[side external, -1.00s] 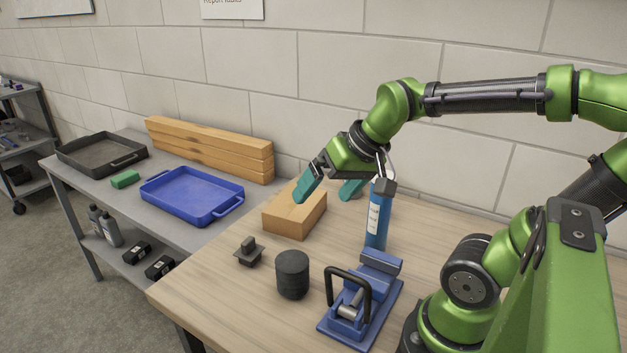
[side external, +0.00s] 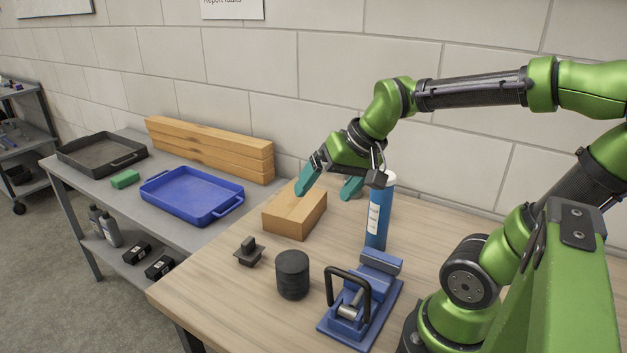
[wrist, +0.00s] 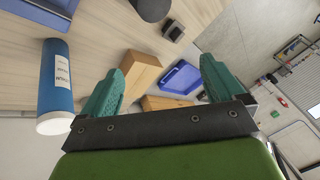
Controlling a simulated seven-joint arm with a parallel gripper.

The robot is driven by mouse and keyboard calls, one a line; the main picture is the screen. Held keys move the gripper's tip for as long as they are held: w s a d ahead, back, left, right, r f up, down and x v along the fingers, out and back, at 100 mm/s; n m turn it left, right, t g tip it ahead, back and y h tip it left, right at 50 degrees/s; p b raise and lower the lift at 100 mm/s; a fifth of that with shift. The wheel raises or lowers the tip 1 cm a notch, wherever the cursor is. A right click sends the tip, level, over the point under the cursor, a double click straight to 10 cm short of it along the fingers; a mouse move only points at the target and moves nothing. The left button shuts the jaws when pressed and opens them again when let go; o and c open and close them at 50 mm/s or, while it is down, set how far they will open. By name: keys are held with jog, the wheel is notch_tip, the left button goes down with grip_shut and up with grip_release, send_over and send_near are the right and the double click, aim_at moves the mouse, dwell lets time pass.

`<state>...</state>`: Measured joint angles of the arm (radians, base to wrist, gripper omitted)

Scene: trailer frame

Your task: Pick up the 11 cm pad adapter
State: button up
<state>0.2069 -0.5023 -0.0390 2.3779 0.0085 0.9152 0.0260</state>
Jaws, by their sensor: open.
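Two dark pieces stand on the wooden bench; no size marking shows, so I cannot tell for certain which is the 11 cm pad adapter. One is a ribbed black cylinder (side external: 292,274), partly cut off at the top of the wrist view (wrist: 152,8). The other is a small dark block with an upright tab (side external: 249,252), left of it, also in the wrist view (wrist: 174,31). My gripper (side external: 330,186) has teal fingers spread wide and empty. It hangs above and behind both pieces, over the wooden block's far side. Both fingers also show in the wrist view (wrist: 160,88).
A wooden block (side external: 294,213) lies under my gripper. A blue canister (side external: 376,218) stands close to its right. A blue jack (side external: 360,300) with a black handle sits right of the cylinder. A blue tray (side external: 192,195) and stacked boards (side external: 210,152) are on the grey side table.

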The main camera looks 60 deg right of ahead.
jog(key=w+d+f+m+g+h, duration=0.1)
jog(key=w+d+m, duration=0.2)
jog(key=d+m, duration=1.4)
jog(key=w+d+f+m+g, duration=0.1)
jog(key=w+d+m, duration=0.2)
jog(key=d+m, duration=1.4)
jog(key=w+d+f+n, duration=0.1)
jog(key=f, duration=0.2)
jog(key=w+d+f+n, duration=0.1)
jog(key=w+f, duration=0.1)
jog(key=f, duration=0.2)
jog(key=w+d+f+n, duration=0.1)
jog(key=f+n, duration=0.1)
jog(key=f, duration=0.1)
jog(key=shift+w+d+f, duration=0.2)
jog(key=shift+d+f, duration=0.2)
jog(key=shift+x, duration=2.75)
jog(key=shift+a, duration=0.1)
